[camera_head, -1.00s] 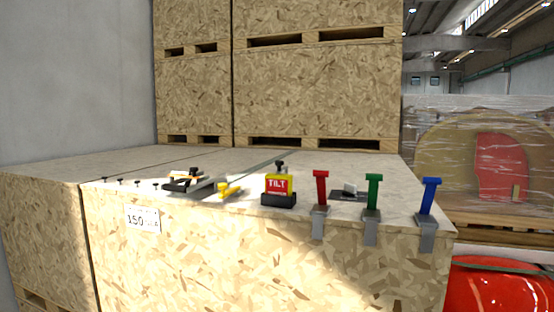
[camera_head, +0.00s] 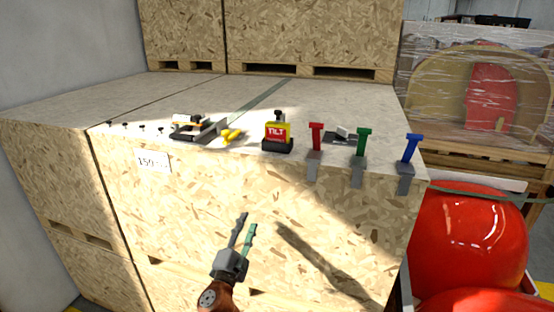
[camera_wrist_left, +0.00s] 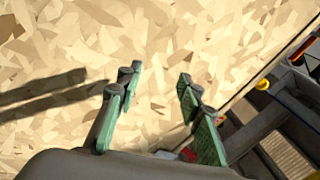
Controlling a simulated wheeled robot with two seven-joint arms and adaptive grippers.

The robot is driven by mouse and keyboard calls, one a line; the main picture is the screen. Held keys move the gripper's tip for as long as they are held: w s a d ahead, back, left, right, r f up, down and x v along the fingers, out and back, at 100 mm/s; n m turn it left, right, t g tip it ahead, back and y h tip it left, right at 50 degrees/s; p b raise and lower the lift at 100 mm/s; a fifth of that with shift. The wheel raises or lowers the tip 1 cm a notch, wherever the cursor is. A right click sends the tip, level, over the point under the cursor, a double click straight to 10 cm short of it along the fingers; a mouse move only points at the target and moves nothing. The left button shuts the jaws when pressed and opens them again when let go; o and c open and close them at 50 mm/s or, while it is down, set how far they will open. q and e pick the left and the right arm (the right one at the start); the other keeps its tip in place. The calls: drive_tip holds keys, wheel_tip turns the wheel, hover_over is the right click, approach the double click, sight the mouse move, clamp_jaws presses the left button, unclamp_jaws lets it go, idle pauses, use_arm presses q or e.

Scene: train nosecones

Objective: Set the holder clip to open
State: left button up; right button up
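My left gripper (camera_head: 244,230) is in front of the crate's front face, below the top edge, pointing up. In the left wrist view its green-padded fingers (camera_wrist_left: 158,95) are apart with nothing between them. On the crate top at the left is a grey fixture (camera_head: 208,131) with an orange, white and black part (camera_head: 188,121) and a yellow handle (camera_head: 232,135). A small grey-white piece (camera_head: 342,132) lies between the red and green handles. I cannot tell which of these is the holder clip, or its setting. My right gripper is not in view.
The wooden crate (camera_head: 170,205) carries a yellow-red TILT box (camera_head: 277,134) and red (camera_head: 316,136), green (camera_head: 362,143) and blue (camera_head: 411,149) T-shaped handles at its edge. Small black knobs line the left edge. Red rounded parts (camera_head: 468,235) stand right of the crate.

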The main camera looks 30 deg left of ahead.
use_arm(q)
drive_tip(key=w+d+r+m+h, duration=0.2)
drive_tip(key=d+r+m+h, duration=0.35)
drive_tip(key=r+m, duration=0.25)
drive_tip(key=w+d+r+m+h, duration=0.1)
drive_tip(key=d+r+m+h, duration=0.3)
drive_tip(key=r+m+h, duration=0.35)
drive_tip(key=w+d+r+m+h, duration=0.2)
drive_tip(key=d+r+m+h, duration=0.25)
drive_tip(key=r+m, duration=0.45)
drive_tip(key=m+g+y, duration=0.2)
drive_tip(key=m+y, duration=0.1)
drive_tip(key=y, duration=0.6)
approach(276, 112)
drive_tip(key=w, duration=0.4)
drive_tip(key=w+p, duration=0.1)
drive_tip(key=w, duration=0.2)
drive_tip(key=w+d+p, duration=0.1)
drive_tip(key=w, duration=0.2)
drive_tip(key=shift+d+p, duration=0.2)
drive_tip(key=shift+p, duration=0.2)
drive_tip(key=shift+w+d+f, duration=0.1)
drive_tip(key=shift+w, duration=0.45)
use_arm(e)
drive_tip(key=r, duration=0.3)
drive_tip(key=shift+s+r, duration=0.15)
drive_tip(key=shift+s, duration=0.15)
use_arm(q)
drive_tip(key=shift+c, duration=0.4)
